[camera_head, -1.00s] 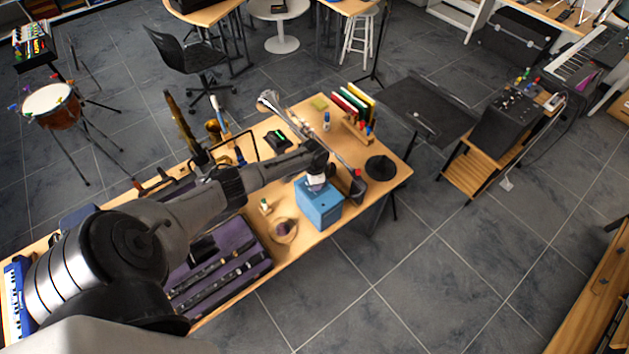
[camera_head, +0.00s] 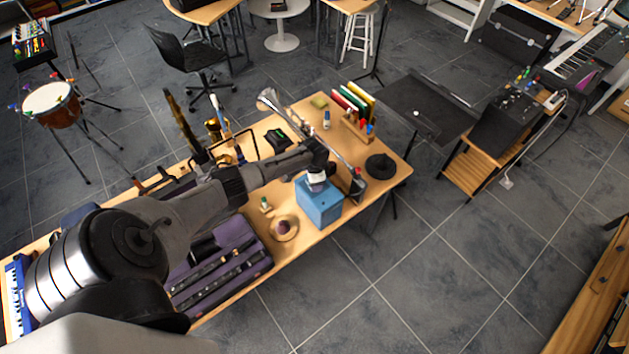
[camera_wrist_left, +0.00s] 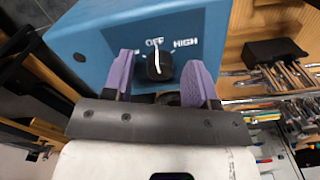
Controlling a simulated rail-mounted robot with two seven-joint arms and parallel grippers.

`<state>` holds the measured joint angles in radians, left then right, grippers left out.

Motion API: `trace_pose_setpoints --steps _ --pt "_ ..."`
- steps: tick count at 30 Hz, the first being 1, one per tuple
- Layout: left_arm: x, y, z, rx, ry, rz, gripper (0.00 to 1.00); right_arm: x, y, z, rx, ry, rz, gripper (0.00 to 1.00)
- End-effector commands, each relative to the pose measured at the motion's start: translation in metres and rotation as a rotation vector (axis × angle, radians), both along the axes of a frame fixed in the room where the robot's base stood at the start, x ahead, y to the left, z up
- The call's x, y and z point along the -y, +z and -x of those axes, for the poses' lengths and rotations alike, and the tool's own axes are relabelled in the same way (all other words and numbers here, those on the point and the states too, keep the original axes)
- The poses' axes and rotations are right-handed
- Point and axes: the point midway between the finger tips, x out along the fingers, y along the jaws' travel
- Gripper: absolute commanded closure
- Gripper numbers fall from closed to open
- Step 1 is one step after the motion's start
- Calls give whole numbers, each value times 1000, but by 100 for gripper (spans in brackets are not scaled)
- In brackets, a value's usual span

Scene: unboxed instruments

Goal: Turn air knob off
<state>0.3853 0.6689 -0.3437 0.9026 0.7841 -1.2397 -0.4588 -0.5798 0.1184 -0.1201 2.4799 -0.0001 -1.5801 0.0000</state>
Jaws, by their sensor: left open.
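A blue box (camera_head: 319,201) stands near the right end of the wooden bench. In the left wrist view its blue face (camera_wrist_left: 215,40) carries the white words "OFF" and "HIGH". A black knob (camera_wrist_left: 160,67) with a white pointer line sits under these words. The line's upper end lies close to "OFF". My left gripper (camera_head: 317,184) is at the box. In the left wrist view its two purple fingers (camera_wrist_left: 158,68) are open, one on each side of the knob. I cannot tell whether they touch it. My right gripper is not in view.
A purple-lined case (camera_head: 225,260) lies to the left. Floor lies clear in front.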

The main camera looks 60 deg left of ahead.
Motion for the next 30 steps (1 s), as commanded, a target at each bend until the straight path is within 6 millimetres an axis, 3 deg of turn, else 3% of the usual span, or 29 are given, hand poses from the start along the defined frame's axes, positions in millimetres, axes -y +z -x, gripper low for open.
trace_pose_setpoints --steps 8,21,30 --pt "0 11 0 0 -2 -1 48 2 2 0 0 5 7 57" --pt "-1 92 0 3 -1 -2 48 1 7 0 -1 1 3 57" --pt "0 129 0 1 -1 0 48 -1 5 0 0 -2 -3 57"
